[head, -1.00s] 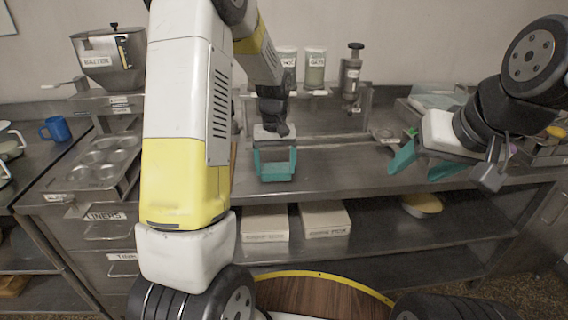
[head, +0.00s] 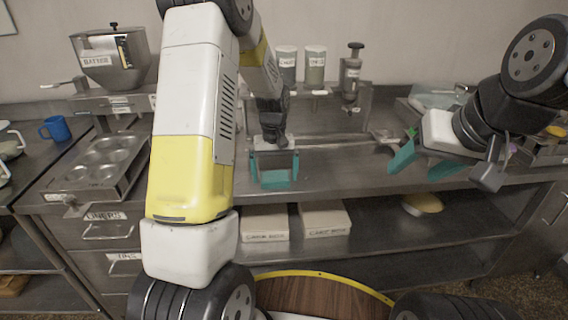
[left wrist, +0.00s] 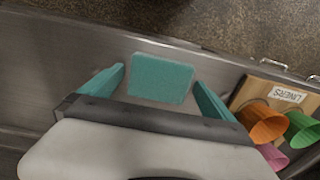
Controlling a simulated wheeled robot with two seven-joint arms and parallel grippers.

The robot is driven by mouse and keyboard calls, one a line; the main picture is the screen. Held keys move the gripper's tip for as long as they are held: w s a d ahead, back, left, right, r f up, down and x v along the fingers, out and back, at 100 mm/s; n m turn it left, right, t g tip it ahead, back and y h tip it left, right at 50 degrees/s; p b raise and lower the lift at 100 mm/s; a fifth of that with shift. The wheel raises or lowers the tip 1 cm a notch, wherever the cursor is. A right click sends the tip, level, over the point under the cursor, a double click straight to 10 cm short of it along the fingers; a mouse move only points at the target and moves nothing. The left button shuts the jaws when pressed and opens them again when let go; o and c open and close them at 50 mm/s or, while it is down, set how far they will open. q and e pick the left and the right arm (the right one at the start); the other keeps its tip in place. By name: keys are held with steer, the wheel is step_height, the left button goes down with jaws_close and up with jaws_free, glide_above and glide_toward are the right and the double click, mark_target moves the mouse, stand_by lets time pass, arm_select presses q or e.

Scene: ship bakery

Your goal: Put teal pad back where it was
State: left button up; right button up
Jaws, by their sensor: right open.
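The teal pad (left wrist: 162,78) lies flat on the steel counter (left wrist: 45,60) near its edge in the left wrist view. My left gripper (left wrist: 160,75) is open, its teal fingers on either side of the pad with small gaps. In the head view this left gripper (head: 275,170) points down over the middle of the counter, and the pad (head: 276,179) shows between its fingers, partly hidden. My right gripper (head: 425,165) is open and empty at the right, above the counter's front edge.
Jars (head: 314,67) and a dispenser (head: 352,75) stand behind. A muffin tin (head: 100,160) and blue mug (head: 56,128) are left. Counter between the grippers is clear.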

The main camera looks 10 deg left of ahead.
mark_target(275, 176)
arm_select(q)
steer(key=shift+r, duration=0.1)
steer(key=s+r+t, duration=0.1)
steer(key=s+r, duration=0.1)
steer(key=r, duration=0.6)
steer(key=s+r, duration=0.2)
steer(key=r, duration=0.7)
steer(key=s+d+r+m+t+h, duration=0.1)
steer(key=s+r+m+t, duration=0.1)
steer(key=s, duration=0.8)
steer(key=s+d+r+m+t+h, duration=0.1)
steer(key=s+r+t, duration=0.2)
steer(key=s, duration=0.7)
steer(key=shift+s+r+m, duration=0.15)
steer(key=shift+r+m, duration=0.25)
steer(key=shift+r, duration=0.25)
steer(key=shift+d, duration=0.1)
